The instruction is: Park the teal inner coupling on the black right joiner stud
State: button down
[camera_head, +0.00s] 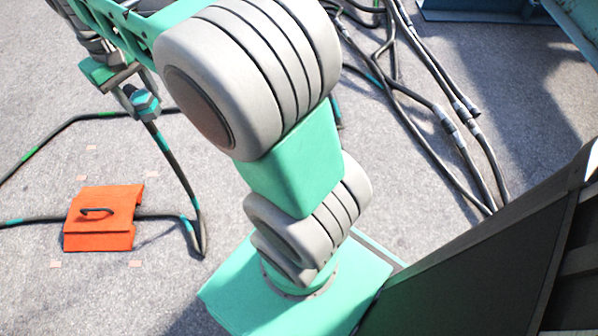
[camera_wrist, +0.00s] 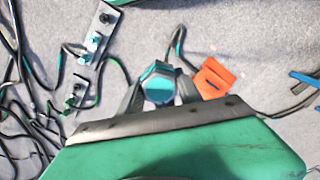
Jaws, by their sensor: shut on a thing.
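My gripper (camera_head: 133,98) is at the upper left of the head view, shut on a teal hexagonal coupling (camera_head: 146,104). The coupling has a black cable hanging from it to the ground. In the wrist view the coupling (camera_wrist: 158,86) sits between the two dark fingers, its hexagonal end facing the camera. Two grey joiner plates lie to its left there. The upper plate (camera_wrist: 110,20) bears a black stud (camera_wrist: 104,18) and teal fittings. The lower plate (camera_wrist: 68,106) also bears a teal fitting. I cannot tell which stud is the right joiner's. The head view shows neither plate.
An orange cable block (camera_head: 118,233) stands on the grey ground with a cable through it. It is right of the coupling in the wrist view (camera_wrist: 214,78). Loose black cables (camera_head: 440,115) lie at upper right. Tangled cables (camera_wrist: 20,75) fill the wrist view's left edge.

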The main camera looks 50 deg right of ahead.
jog(key=w+d+f+m+p, duration=0.2)
jog(key=d+f+p, duration=0.1)
jog(key=d+f, duration=2.1)
jog(key=s+d+f+m+p, duration=0.1)
jog(key=s+d+f+p, duration=0.15)
jog(key=s+f, duration=1)
jog(key=s+d+f+m+p, duration=0.1)
jog(key=s+d+f, duration=0.3)
jog(key=s+f, duration=0.85)
jog(key=w+f+b, duration=0.1)
jog(key=f+b, duration=0.1)
jog(key=f, duration=0.2)
jog(key=w+f+b, duration=0.1)
jog(key=f+b, duration=0.1)
jog(key=f, duration=0.2)
jog(key=w+f+b, duration=0.1)
jog(key=f+b, duration=0.2)
jog(key=f, duration=0.1)
jog(key=shift+w+a+f, duration=0.1)
jog(key=shift+w+f, duration=0.1)
jog(key=shift+w, duration=0.1)
jog(key=shift+r, duration=0.1)
jog(key=shift+s, duration=0.15)
jog(key=shift+a+f+b, duration=0.1)
jog(key=shift+f+b, duration=0.4)
jog(key=shift+b, duration=0.25)
jog(key=c, duration=0.7)
grip_release()
